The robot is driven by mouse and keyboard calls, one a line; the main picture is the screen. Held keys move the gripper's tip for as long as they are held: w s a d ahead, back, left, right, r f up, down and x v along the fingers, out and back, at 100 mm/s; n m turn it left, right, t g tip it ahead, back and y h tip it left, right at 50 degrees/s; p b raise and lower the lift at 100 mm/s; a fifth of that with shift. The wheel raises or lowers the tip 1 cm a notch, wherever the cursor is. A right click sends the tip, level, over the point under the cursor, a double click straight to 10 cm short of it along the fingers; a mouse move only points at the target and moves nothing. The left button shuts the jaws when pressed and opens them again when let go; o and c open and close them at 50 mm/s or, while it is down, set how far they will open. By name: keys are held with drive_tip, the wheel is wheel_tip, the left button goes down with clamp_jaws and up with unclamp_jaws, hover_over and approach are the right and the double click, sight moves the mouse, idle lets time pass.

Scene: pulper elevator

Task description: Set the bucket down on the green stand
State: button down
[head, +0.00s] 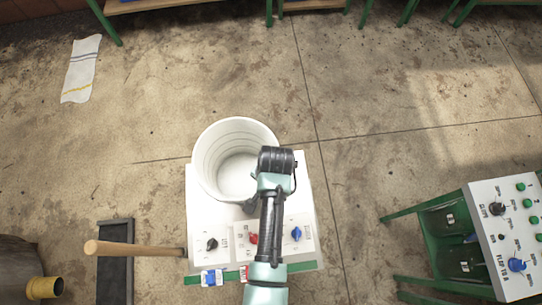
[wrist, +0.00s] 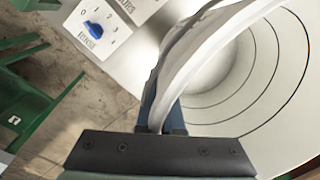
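The white bucket (head: 208,160) is upright and looks empty in the head view. It overlaps the far part of a white control panel; whether it rests on it or hangs above it I cannot tell. My gripper (wrist: 160,108) is shut on the bucket's near rim, a finger on each side of the wall; the rim and inner rings fill much of the wrist view. In the head view my arm hides the grip. Green framework (head: 440,225) stands at the right, beside another panel; it also shows in the wrist view (wrist: 40,105). Which part is the stand is unclear.
The white panel (head: 275,215) has red, blue and black knobs and a green front edge. A wooden handle (head: 140,249) sticks out to its left above a dark tray (head: 115,275). A second knobbed panel (head: 510,240) is at right. Open floor lies between the panels.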

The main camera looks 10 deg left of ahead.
drive_tip(key=shift+f, duration=0.4)
wheel_tip(320, 180, down, 11)
drive_tip(key=b, duration=1)
drive_tip(key=shift+r, duration=0.1)
drive_tip(key=c, duration=1)
unclamp_jaws()
drive_tip(key=shift+s, duration=0.1)
